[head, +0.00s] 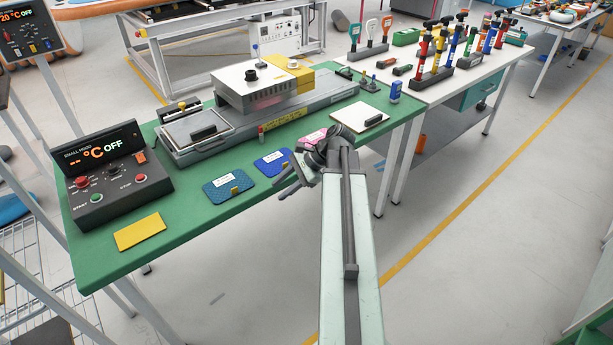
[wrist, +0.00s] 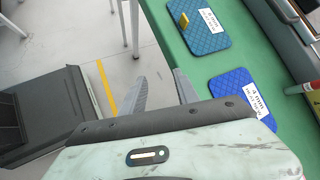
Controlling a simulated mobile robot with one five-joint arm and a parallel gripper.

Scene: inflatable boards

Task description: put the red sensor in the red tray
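My gripper (head: 280,182) hangs over the green table's front edge, just right of the blue mat. In the wrist view its two fingers (wrist: 160,78) are apart with nothing between them. A red-pink labelled flat piece (head: 312,136), possibly the red tray, lies behind my gripper and is partly hidden by it. A small upright piece with a red part (head: 261,130) stands by the grey machine's front edge. I cannot tell whether it is the red sensor. No other clear red sensor shows.
A teal mat (head: 228,187) and a blue mat (head: 272,162) lie on the green table (head: 185,222). A yellow pad (head: 139,231) and a dark control box (head: 110,175) are at its left. A grey machine (head: 250,108) fills the back. A pale board (head: 359,117) lies right.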

